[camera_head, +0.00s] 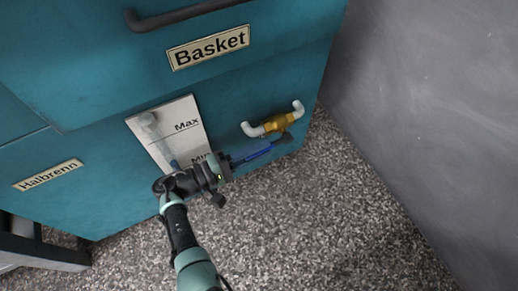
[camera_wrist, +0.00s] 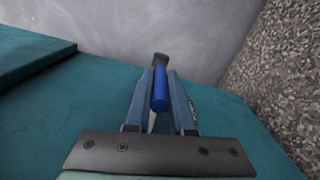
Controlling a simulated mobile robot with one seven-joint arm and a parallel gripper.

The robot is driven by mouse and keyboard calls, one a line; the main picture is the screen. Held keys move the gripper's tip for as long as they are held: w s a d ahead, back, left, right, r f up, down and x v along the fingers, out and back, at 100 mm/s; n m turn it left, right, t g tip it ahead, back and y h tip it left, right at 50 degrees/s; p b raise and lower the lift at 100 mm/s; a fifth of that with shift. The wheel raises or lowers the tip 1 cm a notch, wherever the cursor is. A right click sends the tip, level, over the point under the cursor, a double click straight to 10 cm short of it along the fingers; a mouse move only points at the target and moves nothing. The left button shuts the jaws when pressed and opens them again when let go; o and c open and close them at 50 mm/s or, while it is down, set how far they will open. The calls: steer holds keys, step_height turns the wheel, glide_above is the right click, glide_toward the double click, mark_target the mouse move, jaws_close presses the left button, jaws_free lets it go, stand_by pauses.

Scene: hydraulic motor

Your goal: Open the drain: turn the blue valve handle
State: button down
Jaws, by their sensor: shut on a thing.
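The blue valve handle (camera_head: 256,152) is on the front of the teal machine, below a brass valve body (camera_head: 278,122) with white pipe elbows at both ends. My gripper (camera_head: 232,164) reaches it from the left and is shut on it. In the wrist view, the blue handle (camera_wrist: 160,90) lies between the two fingers of my gripper (camera_wrist: 163,82), with a dark end piece (camera_wrist: 160,59) beyond the fingertips. The brass body cannot be made out in the wrist view.
The teal machine (camera_head: 100,75) has a "Basket" label (camera_head: 208,47) and a dark bar handle (camera_head: 185,14) above. A Max/Min gauge plate (camera_head: 185,122) is left of the valve. A grey wall (camera_head: 430,100) stands at the right. The speckled floor (camera_head: 330,220) is clear below.

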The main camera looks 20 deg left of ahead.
steer(key=c, duration=0.8)
jaws_free()
steer(key=p+v, duration=0.1)
steer(key=v, duration=1.1)
steer(key=shift+s+a, duration=0.25)
steer(key=shift+s, duration=0.05)
steer(key=shift+s, duration=0.1)
